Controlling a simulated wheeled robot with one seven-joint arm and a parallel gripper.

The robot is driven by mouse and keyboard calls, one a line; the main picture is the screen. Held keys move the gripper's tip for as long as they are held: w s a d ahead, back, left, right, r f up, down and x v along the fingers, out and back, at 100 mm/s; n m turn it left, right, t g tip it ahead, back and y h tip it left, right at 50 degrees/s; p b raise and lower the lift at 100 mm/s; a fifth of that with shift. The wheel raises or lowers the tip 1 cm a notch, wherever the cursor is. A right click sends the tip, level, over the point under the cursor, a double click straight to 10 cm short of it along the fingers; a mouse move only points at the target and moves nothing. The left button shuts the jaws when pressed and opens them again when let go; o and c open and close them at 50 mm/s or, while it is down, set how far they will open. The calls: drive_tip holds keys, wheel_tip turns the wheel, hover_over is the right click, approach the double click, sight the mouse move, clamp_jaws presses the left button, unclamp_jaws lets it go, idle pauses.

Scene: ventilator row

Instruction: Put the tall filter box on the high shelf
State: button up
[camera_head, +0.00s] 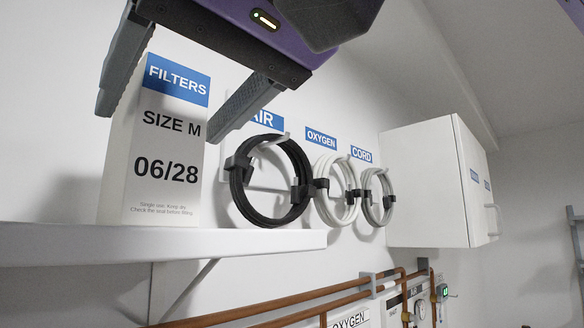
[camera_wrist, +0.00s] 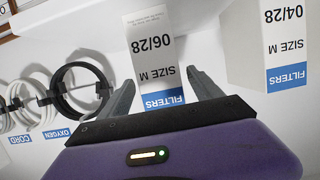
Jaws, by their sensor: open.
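The tall white filter box (camera_head: 165,150), marked FILTERS, SIZE M and 06/28, stands upright on a white wall shelf (camera_head: 250,240) at the left of the head view. My gripper (camera_head: 160,120) is above it, open, with one finger on each side of the box's upper part. In the wrist view the same box (camera_wrist: 152,60) shows between the spread fingers of my gripper (camera_wrist: 160,88). I cannot tell whether either finger touches it. The palm hangs over the top of the box.
A second filter box (camera_wrist: 284,45), marked 04/28, stands to the right in the wrist view. Black and white hose coils (camera_head: 270,180) hang on wall hooks right of the box. A white cabinet (camera_head: 425,185) is farther right. Copper pipes (camera_head: 290,300) run below the shelf.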

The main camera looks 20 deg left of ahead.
drive_tip(key=b+v, duration=0.1)
drive_tip(key=v, duration=0.6)
drive_tip(key=shift+d, duration=0.2)
drive_tip(key=shift+r, duration=0.1)
